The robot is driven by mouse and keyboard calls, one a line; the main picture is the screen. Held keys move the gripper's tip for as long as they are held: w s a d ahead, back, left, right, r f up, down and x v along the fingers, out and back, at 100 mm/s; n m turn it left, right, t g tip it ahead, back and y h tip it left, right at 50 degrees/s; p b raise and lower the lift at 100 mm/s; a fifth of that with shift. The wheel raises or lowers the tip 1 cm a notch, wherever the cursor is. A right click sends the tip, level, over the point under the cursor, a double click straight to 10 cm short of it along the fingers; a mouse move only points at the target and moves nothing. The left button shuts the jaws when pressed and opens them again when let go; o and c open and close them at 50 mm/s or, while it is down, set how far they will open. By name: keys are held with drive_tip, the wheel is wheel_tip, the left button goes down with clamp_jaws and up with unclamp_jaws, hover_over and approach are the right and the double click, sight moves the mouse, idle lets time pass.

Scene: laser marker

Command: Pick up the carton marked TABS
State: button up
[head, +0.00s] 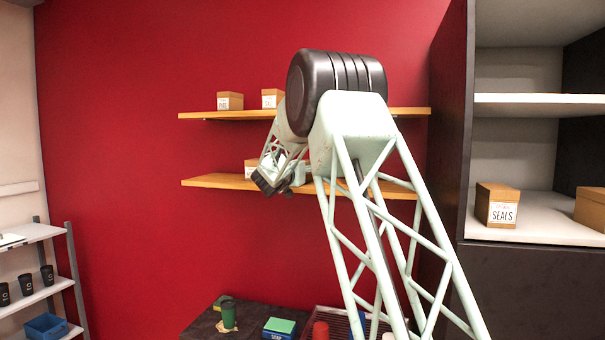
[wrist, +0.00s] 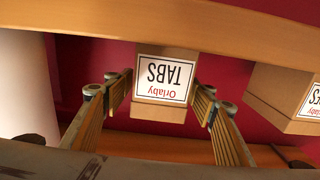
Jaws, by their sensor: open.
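The TABS carton (wrist: 164,80) is brown with a white label and appears upside down in the wrist view. It stands against the wooden shelf board (wrist: 200,22). My gripper (wrist: 162,97) is open, with one finger to each side of the carton and gaps visible between fingers and carton. I cannot read a TABS label there; a carton (head: 251,168) shows partly beside my arm.
Another carton (wrist: 285,95) stands close by on the right in the wrist view. The upper shelf (head: 215,114) holds two cartons above the gripper. A SEALS carton (head: 497,205) is in the cabinet at right.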

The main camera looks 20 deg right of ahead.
drive_tip(key=shift+c, duration=0.7)
drive_tip(key=c, duration=0.9)
drive_tip(key=shift+r, duration=0.15)
drive_tip(key=shift+r, duration=1.55)
drive_tip(key=shift+s, duration=0.1)
drive_tip(key=shift+s+a+r+b, duration=0.35)
drive_tip(key=shift+s+a, duration=0.4)
drive_tip(key=shift+s, duration=1.75)
drive_tip(key=shift+s+a+r+b, duration=0.2)
drive_tip(key=shift+s+a+b, duration=0.45)
drive_tip(key=shift+s, duration=1.9)
drive_tip(key=shift+s+a+r+b, duration=0.25)
drive_tip(key=shift+s+a, duration=0.65)
drive_tip(key=shift+s, duration=1.6)
